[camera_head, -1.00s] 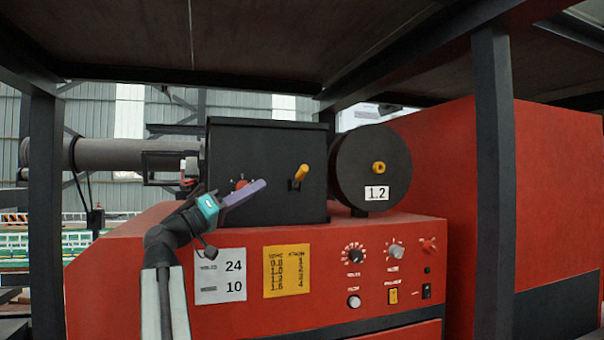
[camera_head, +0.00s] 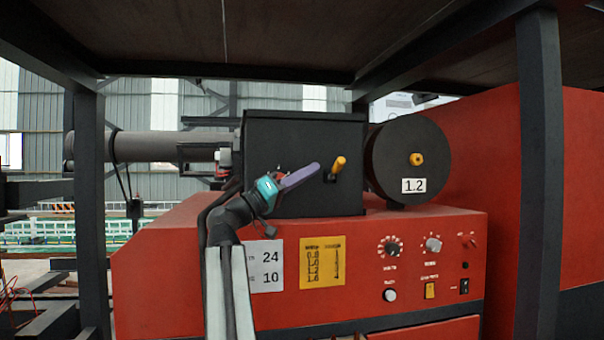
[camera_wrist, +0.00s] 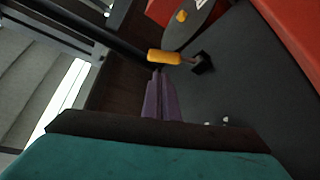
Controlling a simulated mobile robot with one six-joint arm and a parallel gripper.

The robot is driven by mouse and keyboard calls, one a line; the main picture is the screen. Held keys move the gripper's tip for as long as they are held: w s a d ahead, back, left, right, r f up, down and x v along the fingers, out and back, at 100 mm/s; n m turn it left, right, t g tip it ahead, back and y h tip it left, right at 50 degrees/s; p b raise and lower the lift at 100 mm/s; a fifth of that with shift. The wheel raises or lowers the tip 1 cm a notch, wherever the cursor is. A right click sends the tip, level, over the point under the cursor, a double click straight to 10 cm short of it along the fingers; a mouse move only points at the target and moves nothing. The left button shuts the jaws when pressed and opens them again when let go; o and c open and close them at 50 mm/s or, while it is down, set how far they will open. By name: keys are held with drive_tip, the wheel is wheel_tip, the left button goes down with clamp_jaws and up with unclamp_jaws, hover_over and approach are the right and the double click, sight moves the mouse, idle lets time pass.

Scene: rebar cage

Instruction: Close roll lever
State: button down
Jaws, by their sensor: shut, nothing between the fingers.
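The roll lever has a yellow handle (camera_head: 340,163) and a small black bracket. It sticks out from the front face of the black box (camera_head: 270,140) on top of the red machine. My gripper (camera_head: 317,167) is teal with purple fingers, shut and empty. Its fingertips are just left of the handle in the head view. In the wrist view, the purple fingers (camera_wrist: 157,75) point at the yellow handle (camera_wrist: 164,57), which lies crosswise just beyond the tips. I cannot tell whether they touch. The arm hides the box's lower left and the red knob there.
A black spool marked 1.2 (camera_head: 415,160) stands right of the box. The red machine's panel (camera_head: 430,265) carries knobs and switches. Dark posts (camera_head: 540,170) stand at the sides, with a dark shelf overhead. A grey pipe (camera_head: 150,147) runs left.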

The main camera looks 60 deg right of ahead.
sight(336, 169)
drive_tip(key=p+x, duration=0.2)
drive_tip(key=x, duration=0.5)
drive_tip(key=shift+a, duration=0.2)
drive_tip(key=shift+d+f, duration=0.15)
